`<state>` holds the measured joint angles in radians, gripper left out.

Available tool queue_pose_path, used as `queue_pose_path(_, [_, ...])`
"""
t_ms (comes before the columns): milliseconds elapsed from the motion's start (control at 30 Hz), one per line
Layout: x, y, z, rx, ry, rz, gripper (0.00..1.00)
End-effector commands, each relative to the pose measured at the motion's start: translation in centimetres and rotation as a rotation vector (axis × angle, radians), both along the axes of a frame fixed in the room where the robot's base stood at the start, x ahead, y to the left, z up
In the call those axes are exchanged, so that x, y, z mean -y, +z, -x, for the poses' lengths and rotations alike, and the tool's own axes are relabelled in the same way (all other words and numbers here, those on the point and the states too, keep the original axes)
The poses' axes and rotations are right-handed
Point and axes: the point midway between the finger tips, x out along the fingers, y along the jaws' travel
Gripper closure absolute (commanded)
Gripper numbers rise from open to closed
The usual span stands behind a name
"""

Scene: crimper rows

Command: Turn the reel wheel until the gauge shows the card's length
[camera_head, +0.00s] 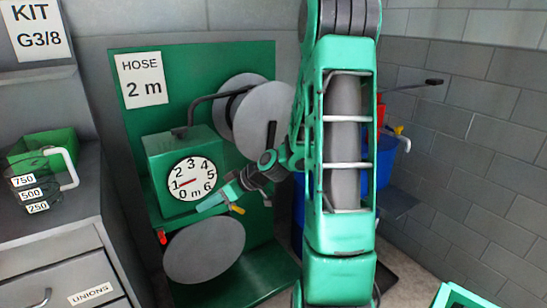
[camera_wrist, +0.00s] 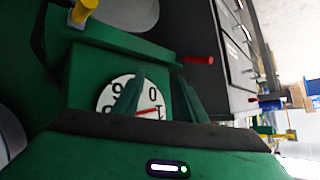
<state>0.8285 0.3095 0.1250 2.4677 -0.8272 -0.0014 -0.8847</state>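The card (camera_head: 141,81) on the green board reads "HOSE 2 m". The round white gauge (camera_head: 193,178) on the green box has marks 0 to 6 m, and its red needle points close to 1. A grey wheel (camera_head: 200,252) sits below the gauge, with a yellow handle (camera_head: 238,209) by its upper right edge. My gripper (camera_head: 213,200) is in front of the box, just right of and below the gauge. In the wrist view its two fingers (camera_wrist: 163,85) stand apart with nothing between them. The gauge (camera_wrist: 115,92) shows behind them, and the yellow handle (camera_wrist: 85,10) is off to the upper left.
Grey reel discs (camera_head: 262,118) stand at the upper right of the board, partly behind my arm. A red knob (camera_head: 162,237) is left of the lower wheel. A drawer cabinet (camera_head: 60,270) with a jug stands left. A blue container (camera_head: 385,160) is behind my arm.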

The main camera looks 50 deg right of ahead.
Motion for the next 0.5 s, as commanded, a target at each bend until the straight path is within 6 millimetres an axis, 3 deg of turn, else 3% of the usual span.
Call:
queue_pose_path(267, [11.5, 0.7, -1.7, 0.32, -0.223, -0.089, 0.61])
queue_pose_path(500, [23.8, 1.6, 1.0, 0.56, -0.516, -0.079, 0.61])
